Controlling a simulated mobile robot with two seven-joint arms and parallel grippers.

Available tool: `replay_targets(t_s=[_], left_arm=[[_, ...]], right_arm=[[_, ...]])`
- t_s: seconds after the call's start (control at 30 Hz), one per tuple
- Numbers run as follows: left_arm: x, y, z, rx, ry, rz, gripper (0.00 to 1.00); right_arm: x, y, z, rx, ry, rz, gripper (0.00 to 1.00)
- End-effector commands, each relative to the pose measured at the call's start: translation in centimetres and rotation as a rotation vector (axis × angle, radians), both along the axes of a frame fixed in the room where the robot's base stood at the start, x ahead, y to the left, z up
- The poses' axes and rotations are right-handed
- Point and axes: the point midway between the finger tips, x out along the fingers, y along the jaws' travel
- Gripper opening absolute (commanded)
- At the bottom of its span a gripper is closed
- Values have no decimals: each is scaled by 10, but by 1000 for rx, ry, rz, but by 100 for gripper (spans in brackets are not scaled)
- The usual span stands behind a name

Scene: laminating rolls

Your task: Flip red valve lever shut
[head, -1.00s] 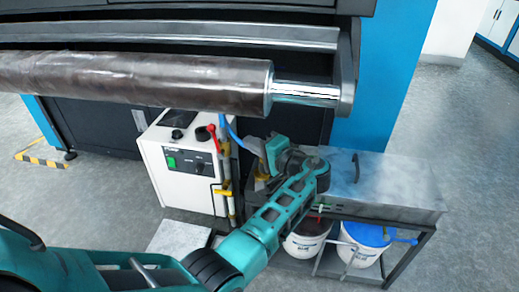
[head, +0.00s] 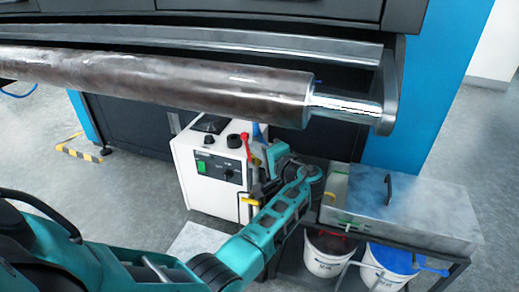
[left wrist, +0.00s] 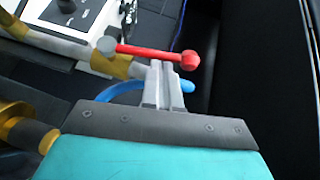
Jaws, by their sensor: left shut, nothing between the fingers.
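The red valve lever (head: 247,151) stands upright beside the white pump box in the head view. In the left wrist view the red lever (left wrist: 150,52) runs across the picture, with a red ball at its right end and a grey hub at its left. My left gripper (left wrist: 164,68) is shut and empty. Its fingertips lie right at the lever's shaft in that view; I cannot tell whether they touch it. In the head view my left gripper (head: 264,170) is just right of the lever, its fingertips hard to make out. My right gripper is not in view.
The white pump box (head: 207,170) stands left of the lever, with a yellow handle (head: 251,201) low on its pipe. A large dark roller (head: 160,80) hangs above. A metal trough (head: 410,205) on a stand with buckets (head: 328,254) is at the right.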

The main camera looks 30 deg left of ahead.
Motion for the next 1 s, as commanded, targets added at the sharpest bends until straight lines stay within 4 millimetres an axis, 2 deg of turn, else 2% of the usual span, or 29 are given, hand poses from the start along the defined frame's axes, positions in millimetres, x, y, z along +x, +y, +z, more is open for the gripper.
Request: replay_targets(t_s=[0.2, 0.47, 0.63, 0.77, 1.0], left_arm=[[-1, 3, 3, -42, -9, 0, 0], [-2, 5, 3, -78, -19, 1, 0], [-2, 9, 6, -124, -31, 1, 0], [-4, 14, 10, -190, -47, 2, 0], [-8, 29, 15, -392, -94, 2, 0]], right_arm=[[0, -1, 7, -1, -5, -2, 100], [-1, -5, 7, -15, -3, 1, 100], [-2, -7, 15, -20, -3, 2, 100], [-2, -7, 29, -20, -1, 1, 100], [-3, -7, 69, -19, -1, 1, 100]])
